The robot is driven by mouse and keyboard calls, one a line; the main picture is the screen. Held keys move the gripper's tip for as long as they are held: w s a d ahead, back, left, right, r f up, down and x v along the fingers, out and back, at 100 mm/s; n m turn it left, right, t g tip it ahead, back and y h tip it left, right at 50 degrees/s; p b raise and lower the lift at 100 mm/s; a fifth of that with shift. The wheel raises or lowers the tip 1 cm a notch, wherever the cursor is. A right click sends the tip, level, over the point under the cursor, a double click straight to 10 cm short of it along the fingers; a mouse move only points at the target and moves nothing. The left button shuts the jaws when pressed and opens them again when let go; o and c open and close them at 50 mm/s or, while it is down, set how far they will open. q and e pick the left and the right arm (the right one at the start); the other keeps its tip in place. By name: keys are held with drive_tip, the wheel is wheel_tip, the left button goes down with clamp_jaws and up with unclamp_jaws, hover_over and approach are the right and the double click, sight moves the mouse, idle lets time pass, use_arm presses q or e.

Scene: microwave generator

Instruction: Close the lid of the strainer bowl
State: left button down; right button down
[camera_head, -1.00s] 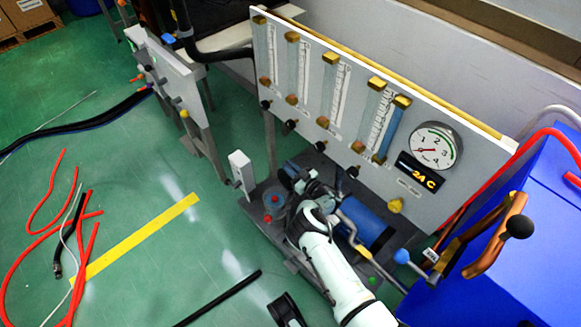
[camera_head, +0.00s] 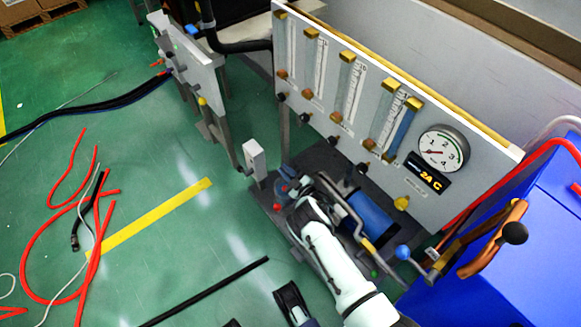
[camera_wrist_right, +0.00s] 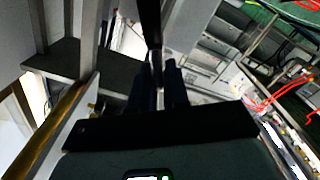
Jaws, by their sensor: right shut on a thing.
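My right gripper (camera_head: 296,186) is low over the dark base of the gauge panel, beside a blue cylinder (camera_head: 372,218) and a small red and blue part (camera_head: 283,187). I cannot make out the strainer bowl or its lid for certain; the gripper and wrist cover part of that spot. In the right wrist view the two dark fingers (camera_wrist_right: 160,85) are close together on a thin dark bar (camera_wrist_right: 149,25). Black parts (camera_head: 290,299) at the bottom edge may be my left gripper; its jaws cannot be read.
The white panel (camera_head: 292,95) with flow tubes and a round gauge (camera_head: 443,148) stands just behind. A curved metal pipe (camera_head: 348,212) runs beside the blue cylinder. A blue box (camera_head: 545,230) with a copper handle is at right. Red hoses (camera_head: 60,230) lie on the open floor.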

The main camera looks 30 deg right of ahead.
use_arm(q)
drive_tip(key=shift+w+r, duration=0.1)
use_arm(e)
drive_tip(key=shift+a+f, duration=0.2)
drive_tip(key=shift+a, duration=0.1)
drive_tip(key=shift+s, duration=0.1)
drive_tip(key=c, duration=1.2)
unclamp_jaws()
